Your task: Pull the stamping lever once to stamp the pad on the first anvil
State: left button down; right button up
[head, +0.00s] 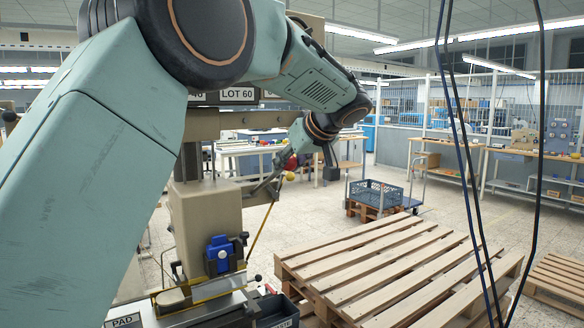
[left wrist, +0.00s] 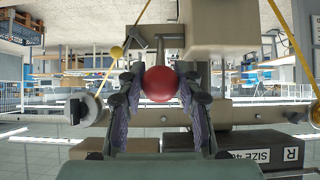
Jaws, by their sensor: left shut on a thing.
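The stamping lever's red ball knob (left wrist: 160,84) sits between the two dark fingers of my left gripper (left wrist: 160,76) in the left wrist view. The fingers are shut on it from both sides. In the head view the red knob (head: 291,162) shows small below my left wrist, beside the beige stamping press (head: 206,222). My left gripper (head: 293,158) is there, partly hidden by its wrist. A blue part (head: 220,252) is mounted on the press front above a yellow-edged bed (head: 207,291). I cannot make out the pad or the first anvil clearly. My right gripper is not in view.
A dark bin (head: 277,311) stands at the press's lower right. A wooden pallet stack (head: 400,265) fills the right foreground. A blue-grey crate (head: 376,193) stands farther back. Yellow rods pass near the lever, one with a yellow ball (left wrist: 116,52). Dark cables hang at right.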

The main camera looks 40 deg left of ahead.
pick_arm(q)
jog(key=shift+s+d+f+b, duration=0.1)
jog(key=shift+d+f+b, duration=0.15)
jog(key=shift+f, duration=0.25)
jog(key=shift+s+d+f+b, duration=0.1)
jog(key=shift+d+f+b, duration=0.05)
jog(key=shift+f+b, duration=0.3)
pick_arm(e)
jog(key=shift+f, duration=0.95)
pick_arm(q)
jog(key=shift+s+d+f+b, duration=0.1)
jog(key=shift+d+f+b, duration=0.2)
jog(key=shift+f+b, duration=0.35)
jog(key=shift+s+d+f+b, duration=0.1)
jog(key=shift+d+f+b, duration=0.2)
jog(key=shift+f+b, duration=0.3)
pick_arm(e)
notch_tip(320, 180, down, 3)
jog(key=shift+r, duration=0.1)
